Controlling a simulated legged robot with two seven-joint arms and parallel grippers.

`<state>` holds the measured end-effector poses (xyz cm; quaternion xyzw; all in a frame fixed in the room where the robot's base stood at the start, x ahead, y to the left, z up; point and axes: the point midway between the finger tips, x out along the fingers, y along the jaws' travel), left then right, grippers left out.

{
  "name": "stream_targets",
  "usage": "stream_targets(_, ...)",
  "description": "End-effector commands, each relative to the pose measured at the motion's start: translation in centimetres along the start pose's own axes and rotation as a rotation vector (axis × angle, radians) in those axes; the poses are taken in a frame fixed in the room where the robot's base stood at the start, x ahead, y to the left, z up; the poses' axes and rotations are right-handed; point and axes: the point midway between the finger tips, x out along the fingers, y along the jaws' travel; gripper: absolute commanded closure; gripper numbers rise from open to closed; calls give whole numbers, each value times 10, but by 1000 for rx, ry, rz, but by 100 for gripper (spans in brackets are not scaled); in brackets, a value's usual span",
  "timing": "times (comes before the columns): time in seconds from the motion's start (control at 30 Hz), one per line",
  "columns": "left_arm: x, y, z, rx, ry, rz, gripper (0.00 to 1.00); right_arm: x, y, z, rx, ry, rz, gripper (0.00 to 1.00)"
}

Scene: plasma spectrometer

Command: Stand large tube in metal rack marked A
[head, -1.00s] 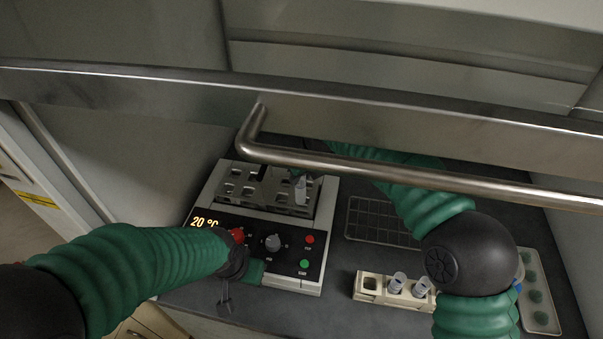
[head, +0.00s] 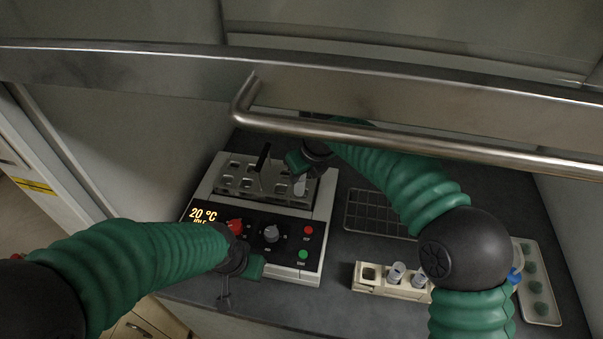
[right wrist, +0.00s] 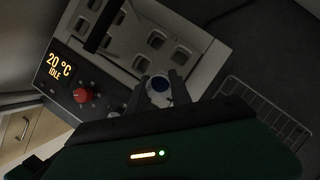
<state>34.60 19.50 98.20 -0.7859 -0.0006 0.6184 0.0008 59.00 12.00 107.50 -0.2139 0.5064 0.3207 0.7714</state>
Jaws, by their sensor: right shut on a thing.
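The metal rack (head: 226,184) sits in the top of the white device and has a black upright handle and square openings. It also shows in the right wrist view (right wrist: 133,42). I cannot read a letter on it.
The device's panel (head: 254,234) reads 20 °C, IDLE, with knobs and buttons. A cream rack (head: 368,286) holds pale tubes at the front right. A wire rack (head: 377,215) lies behind it. A tray (head: 541,312) with green items is far right. A metal rail (head: 400,142) crosses above.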

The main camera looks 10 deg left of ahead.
Motion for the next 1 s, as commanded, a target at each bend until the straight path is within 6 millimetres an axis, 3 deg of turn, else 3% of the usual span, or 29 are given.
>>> stream_targets(0.03, 4, 0, 1, 0, 0, 0, 67, 11, 1, -10, 0, 22, 5, 100)
stream_targets(1.0, 23, 0, 5, 0, 0, 0, 67, 36, -2, -22, 0, 9, 2, 100)
